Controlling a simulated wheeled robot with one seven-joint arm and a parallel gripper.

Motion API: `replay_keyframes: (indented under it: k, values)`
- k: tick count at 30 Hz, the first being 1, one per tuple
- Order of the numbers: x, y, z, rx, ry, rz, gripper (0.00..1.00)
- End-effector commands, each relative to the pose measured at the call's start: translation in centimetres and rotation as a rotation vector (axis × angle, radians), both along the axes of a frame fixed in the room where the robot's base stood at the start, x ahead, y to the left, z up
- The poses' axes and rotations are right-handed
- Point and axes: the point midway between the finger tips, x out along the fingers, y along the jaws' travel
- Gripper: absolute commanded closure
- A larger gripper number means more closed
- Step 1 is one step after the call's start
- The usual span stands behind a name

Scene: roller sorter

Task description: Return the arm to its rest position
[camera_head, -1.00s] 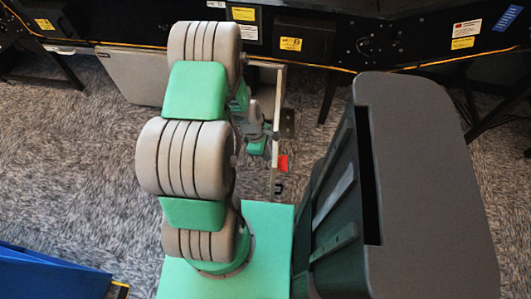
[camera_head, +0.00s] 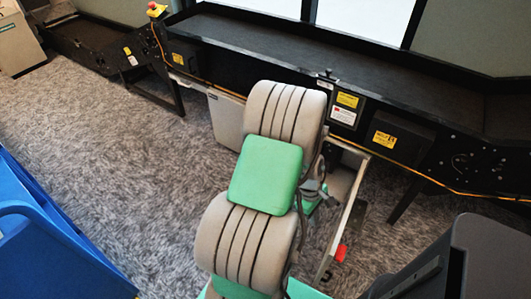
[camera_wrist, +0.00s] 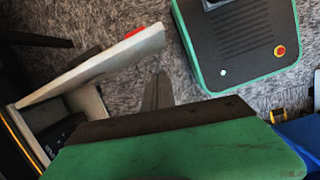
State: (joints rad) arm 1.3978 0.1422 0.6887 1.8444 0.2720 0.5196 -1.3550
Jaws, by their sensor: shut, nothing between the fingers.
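My arm (camera_head: 262,180), with grey ringed joints and green covers, is folded up in the middle of the head view. My gripper (camera_wrist: 158,78) shows in the wrist view as two dark fingers held together, with nothing between them. The fingers are over the grey carpet and touch nothing that I can see. The green and dark wrist housing fills the lower part of that view. In the head view the arm links mostly hide the gripper.
A long black conveyor (camera_head: 290,38) runs along the back. A pale metal frame (camera_head: 346,215) with a red part stands close right of my arm and shows near the fingers in the wrist view (camera_wrist: 95,68). A blue bin (camera_head: 40,235) is at left. Carpet (camera_head: 120,140) between is clear.

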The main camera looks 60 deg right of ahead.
Motion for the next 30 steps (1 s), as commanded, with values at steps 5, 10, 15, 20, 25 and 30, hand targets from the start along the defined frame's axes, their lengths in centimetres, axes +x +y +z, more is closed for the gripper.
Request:
replay_keyframes:
  k: [5, 10, 15, 20, 25, 30]
  values:
    - [0.3, 1.7, -0.1, -0.024, 0.014, -0.389, 1.00]
    - [1.1, 7.9, -0.5, 0.054, 0.075, -0.775, 1.00]
    - [2.8, 12.0, 2.8, 0.080, 0.126, -1.070, 1.00]
    - [7.7, 13.6, 8.5, 0.035, 0.091, -1.068, 1.00]
    - [13.8, 15.5, 14.4, -0.019, -0.020, -0.847, 1.00]
    - [21.3, 19.5, 21.5, -0.077, -0.209, -0.505, 1.00]
